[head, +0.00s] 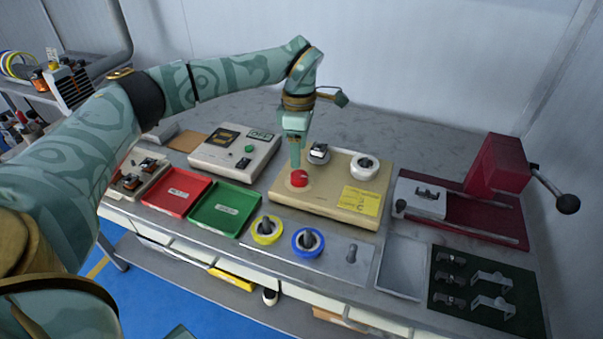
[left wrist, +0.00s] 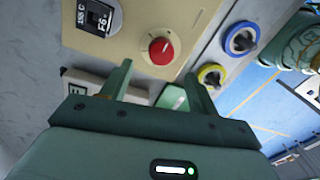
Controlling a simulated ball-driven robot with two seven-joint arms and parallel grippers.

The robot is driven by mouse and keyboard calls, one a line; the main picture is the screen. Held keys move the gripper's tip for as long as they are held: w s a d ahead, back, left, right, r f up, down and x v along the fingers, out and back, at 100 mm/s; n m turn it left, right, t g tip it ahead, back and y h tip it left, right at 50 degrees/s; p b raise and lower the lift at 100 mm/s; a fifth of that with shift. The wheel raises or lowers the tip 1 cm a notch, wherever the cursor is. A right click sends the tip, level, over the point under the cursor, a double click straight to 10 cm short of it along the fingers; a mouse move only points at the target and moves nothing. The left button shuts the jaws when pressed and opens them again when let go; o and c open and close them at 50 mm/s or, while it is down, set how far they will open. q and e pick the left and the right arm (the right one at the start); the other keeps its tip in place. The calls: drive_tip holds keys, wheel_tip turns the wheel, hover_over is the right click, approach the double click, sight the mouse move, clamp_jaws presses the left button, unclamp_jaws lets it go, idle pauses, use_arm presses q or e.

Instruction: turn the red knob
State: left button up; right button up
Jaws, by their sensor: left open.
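The red knob (head: 299,178) sits near the left front corner of a beige box (head: 330,198) on the bench. In the left wrist view the red knob (left wrist: 161,50) has a pale pointer mark and lies beyond the fingertips. My left gripper (head: 296,162) points down just above the knob in the head view. In the left wrist view its two fingers (left wrist: 160,80) are apart with nothing between them. I cannot tell from these frames whether a finger touches the knob. My right gripper is not in view.
A white knob or spool (head: 365,164) and a yellow label (head: 361,200) are on the box. Yellow (head: 267,238) and blue (head: 308,250) rings stand in front. Red (head: 178,200) and green (head: 225,217) trays lie left; a dark red press (head: 497,163) stands right.

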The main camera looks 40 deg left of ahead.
sight(299, 175)
use_arm(q)
drive_tip(key=f, duration=0.2)
drive_tip(key=f+b, duration=0.1)
drive_tip(key=f, duration=0.2)
drive_tip(key=shift+s+f, duration=0.2)
drive_tip(key=shift+f, duration=0.05)
drive_tip(key=shift+d+f+b, duration=0.1)
drive_tip(key=shift+f+b, duration=0.25)
drive_tip(key=shift+f, duration=0.3)
drive_tip(key=shift+r, duration=0.1)
drive_tip(key=c, duration=1)
